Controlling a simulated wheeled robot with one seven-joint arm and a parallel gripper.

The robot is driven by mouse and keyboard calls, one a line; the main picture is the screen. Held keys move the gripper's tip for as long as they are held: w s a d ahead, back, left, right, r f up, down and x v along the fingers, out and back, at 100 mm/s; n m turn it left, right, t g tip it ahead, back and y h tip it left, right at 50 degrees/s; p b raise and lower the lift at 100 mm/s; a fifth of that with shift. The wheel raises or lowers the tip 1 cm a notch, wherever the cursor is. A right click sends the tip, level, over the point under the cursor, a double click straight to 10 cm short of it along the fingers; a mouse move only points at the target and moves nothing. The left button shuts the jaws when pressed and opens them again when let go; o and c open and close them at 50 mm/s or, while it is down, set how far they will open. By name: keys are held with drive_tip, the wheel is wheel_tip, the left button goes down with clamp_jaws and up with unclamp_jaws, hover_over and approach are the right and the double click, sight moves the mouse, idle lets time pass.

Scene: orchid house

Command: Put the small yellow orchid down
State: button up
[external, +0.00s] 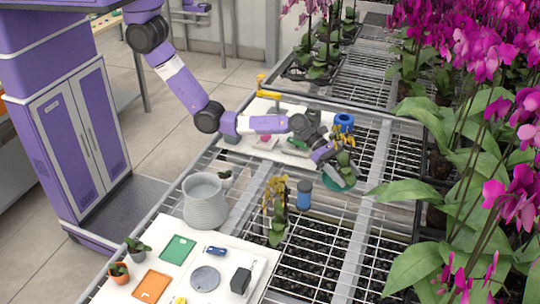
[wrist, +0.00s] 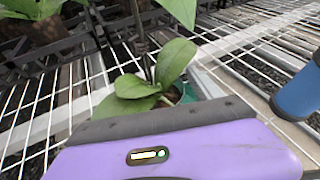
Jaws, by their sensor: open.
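A small orchid with yellow flowers (external: 345,138) and green leaves stands at a teal round dish or pot (external: 338,183) on the wire bench. My gripper (external: 328,157) is open right beside this orchid, and its fingers partly cover the plant. In the wrist view the orchid's green leaves (wrist: 140,88) and stem rise just beyond the purple and dark gripper part, with a bit of teal (wrist: 206,84) behind them. The gripper hides the plant's base, so I cannot tell whether the fingers touch it. A second yellow-flowered orchid (external: 276,205) stands nearer the camera.
A blue cylinder (external: 304,195) and a blue ring-topped object (external: 344,121) stand nearby. A grey ribbed pot (external: 205,204) and a white board (external: 163,235) with small items lie at front left. Tall magenta orchids (external: 480,50) crowd the right. Bare wire mesh (external: 325,235) lies in front.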

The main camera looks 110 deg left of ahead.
drive_tip(key=p+v, duration=0.2)
drive_tip(key=v, duration=0.9)
drive_tip(key=shift+r, duration=0.15)
drive_tip(key=shift+s+f, duration=0.25)
drive_tip(key=shift+s, duration=0.05)
drive_tip(key=s+m, duration=0.2)
drive_tip(key=s, duration=0.1)
drive_tip(key=s+f+m+t+y+b, duration=0.1)
drive_tip(key=s+m, duration=0.1)
drive_tip(key=s+m+b, duration=0.1)
drive_tip(key=s, duration=0.2)
drive_tip(key=shift+s+d+f+m+t, duration=0.1)
drive_tip(key=shift+s+f+m+t, duration=0.25)
drive_tip(key=shift+m+t, duration=0.05)
drive_tip(key=s+d+r+m+y+p, duration=0.1)
drive_tip(key=s+r+m, duration=0.3)
drive_tip(key=s+m, duration=0.9)
drive_tip(key=s+d+r+m+y+p, duration=0.1)
drive_tip(key=s+r+m+y+p, duration=0.2)
drive_tip(key=s+m, duration=1)
drive_tip(key=s+r, duration=0.1)
drive_tip(key=s, duration=1.3)
drive_tip(key=shift+s+t+y, duration=0.25)
drive_tip(key=shift+t+y, duration=0.05)
drive_tip(key=shift+y, duration=0.1)
